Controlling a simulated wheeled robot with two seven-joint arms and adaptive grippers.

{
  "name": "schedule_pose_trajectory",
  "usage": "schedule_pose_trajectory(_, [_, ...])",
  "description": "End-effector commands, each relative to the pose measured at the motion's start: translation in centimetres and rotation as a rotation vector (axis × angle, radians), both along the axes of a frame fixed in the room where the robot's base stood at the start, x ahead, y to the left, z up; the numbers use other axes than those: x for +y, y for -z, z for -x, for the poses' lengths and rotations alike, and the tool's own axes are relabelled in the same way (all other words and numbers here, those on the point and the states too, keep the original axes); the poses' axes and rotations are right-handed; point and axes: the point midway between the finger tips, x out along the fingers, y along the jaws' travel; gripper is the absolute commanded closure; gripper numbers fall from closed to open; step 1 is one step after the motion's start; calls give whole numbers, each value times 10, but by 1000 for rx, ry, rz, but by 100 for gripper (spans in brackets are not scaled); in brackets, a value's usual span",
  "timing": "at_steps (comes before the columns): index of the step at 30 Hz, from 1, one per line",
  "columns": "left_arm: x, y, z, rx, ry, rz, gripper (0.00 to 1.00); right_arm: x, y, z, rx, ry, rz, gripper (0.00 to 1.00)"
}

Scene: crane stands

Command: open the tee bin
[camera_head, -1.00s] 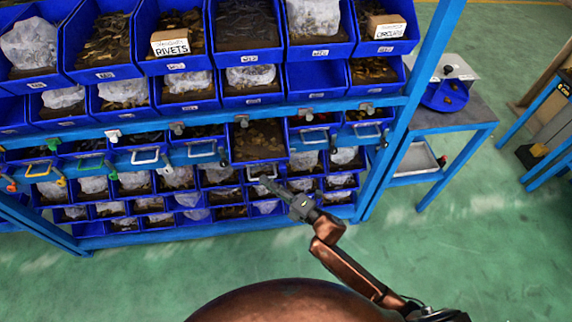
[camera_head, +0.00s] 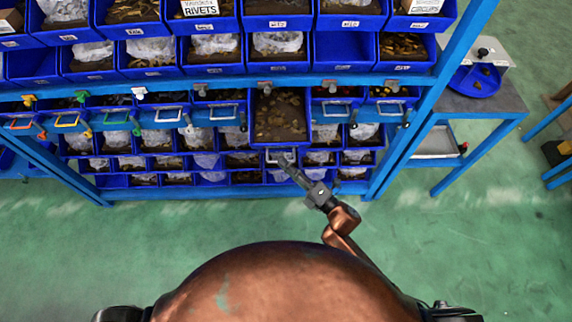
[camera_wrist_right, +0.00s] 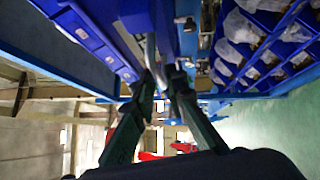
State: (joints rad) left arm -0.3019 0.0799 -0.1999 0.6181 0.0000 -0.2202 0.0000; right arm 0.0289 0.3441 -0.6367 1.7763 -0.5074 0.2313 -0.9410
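The tee bin appears to be the blue bin (camera_head: 279,117) drawn out of the rack's middle row; I cannot read a label on it. It is filled with brownish metal parts, and a pale bar handle (camera_head: 281,155) is on its front. My right gripper (camera_head: 285,162) is at that handle. In the right wrist view the two dark fingers (camera_wrist_right: 162,80) close about the silver handle bar (camera_wrist_right: 151,52), beside the blue bin front. The exact contact is partly hidden. My left gripper is not in view.
Other handled bins (camera_head: 223,112) flank the drawn-out bin. Open bins of parts fill the rows above and below. A blue rack post (camera_head: 420,123) stands to the right, with a side table (camera_head: 487,106) beyond it. The green floor (camera_head: 100,250) in front is clear.

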Motion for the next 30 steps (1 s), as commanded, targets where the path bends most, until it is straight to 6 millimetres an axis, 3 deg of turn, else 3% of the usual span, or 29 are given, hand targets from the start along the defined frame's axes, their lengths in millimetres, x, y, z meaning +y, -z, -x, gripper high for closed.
schedule_pose_trajectory(11, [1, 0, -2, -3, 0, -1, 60, -5, 1, 5, 1, 0, -1, 86])
schedule_pose_trajectory(24, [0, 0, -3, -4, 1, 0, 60, -67, 13, 61, 1, 0, 1, 86])
schedule_pose_trajectory(30, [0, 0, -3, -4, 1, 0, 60, -84, 16, 76, 1, 1, 1, 86])
